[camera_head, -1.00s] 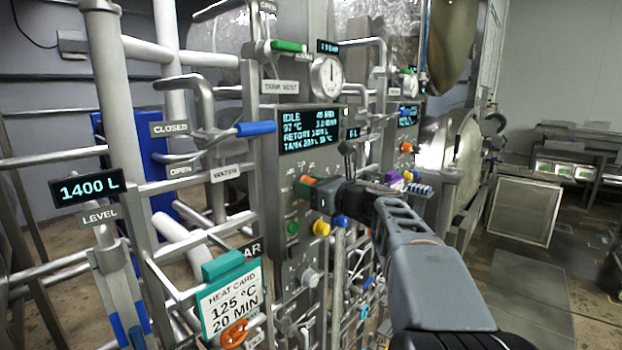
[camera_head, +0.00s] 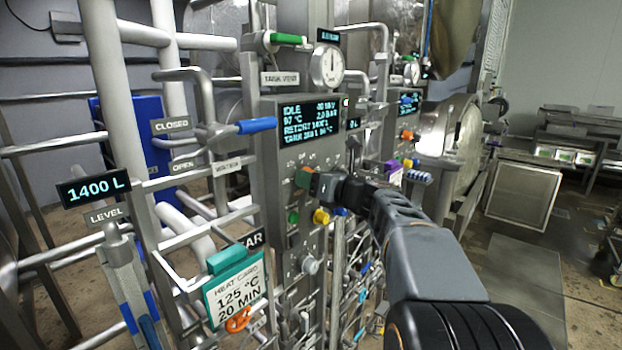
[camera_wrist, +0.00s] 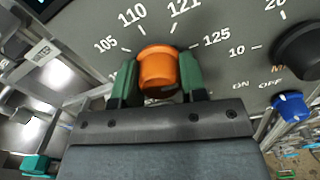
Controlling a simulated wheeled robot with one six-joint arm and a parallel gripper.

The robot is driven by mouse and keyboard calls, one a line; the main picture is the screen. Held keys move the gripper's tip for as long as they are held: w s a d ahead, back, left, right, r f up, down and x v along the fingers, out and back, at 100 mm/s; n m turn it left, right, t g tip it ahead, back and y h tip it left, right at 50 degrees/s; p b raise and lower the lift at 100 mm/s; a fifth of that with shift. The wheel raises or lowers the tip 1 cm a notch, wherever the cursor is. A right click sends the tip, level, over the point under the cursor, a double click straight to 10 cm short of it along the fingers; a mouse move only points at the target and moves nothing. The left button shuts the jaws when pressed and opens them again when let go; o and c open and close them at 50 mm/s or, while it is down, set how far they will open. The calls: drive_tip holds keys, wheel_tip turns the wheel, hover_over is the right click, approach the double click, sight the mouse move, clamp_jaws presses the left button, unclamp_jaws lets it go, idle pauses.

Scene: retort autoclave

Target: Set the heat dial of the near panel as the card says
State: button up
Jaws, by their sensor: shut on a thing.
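The near panel (camera_head: 270,190) stands in the middle of the head view, with a lit screen (camera_head: 309,122) at its top. The orange heat dial (camera_wrist: 159,69) sits between the green fingers of my gripper (camera_wrist: 160,80), which is shut on it. Labels 105, 110, 121 and 125 ring the dial in the wrist view; I cannot make out a pointer on it. In the head view the dial (camera_head: 303,177) shows at the tip of my gripper (camera_head: 312,181). The heat card (camera_head: 236,291) reads 125 °C, 20 MIN.
A black knob (camera_wrist: 303,52) and a blue knob (camera_wrist: 291,107) lie right of the dial. Green (camera_head: 293,216) and yellow (camera_head: 321,216) knobs sit below it. Pipes and a blue-handled lever (camera_head: 256,127) crowd the left.

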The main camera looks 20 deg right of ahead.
drive_tip(key=o, duration=0.9)
drive_tip(key=shift+o, duration=0.2)
drive_tip(key=b+v, duration=0.4)
drive_tip(key=v, duration=0.9)
drive_tip(key=shift+s, duration=0.4)
drive_tip(key=shift+d, duration=0.1)
